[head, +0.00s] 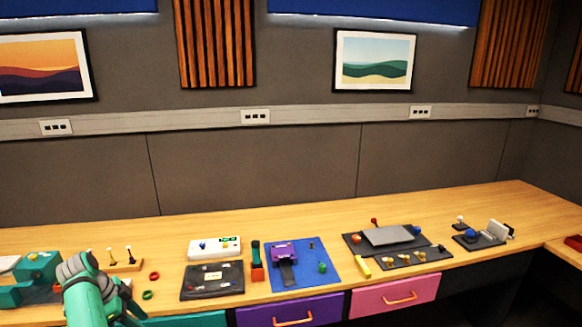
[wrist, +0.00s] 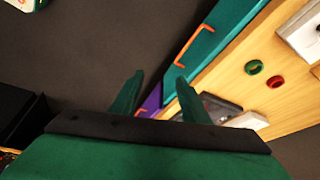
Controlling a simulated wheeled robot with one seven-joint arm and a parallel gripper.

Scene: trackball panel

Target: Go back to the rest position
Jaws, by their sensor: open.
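My gripper (wrist: 160,77) is open, its two green fingers spread apart with nothing between them in the wrist view. It hangs in front of the bench, over the floor and near the teal drawer (wrist: 220,40). In the head view my green arm is at the lower left, and the fingers cannot be made out. A dark panel with a blue ball (head: 470,234) stands at the right of the wooden bench (head: 330,218), well away from my arm.
On the bench are a blue mat (head: 325,262), a dark panel (head: 212,281), a white box (head: 214,248), a red ring (head: 154,275) and a green ring (head: 147,295). Purple (head: 290,311) and pink (head: 396,297) drawers line the front. Bare wood runs along the back.

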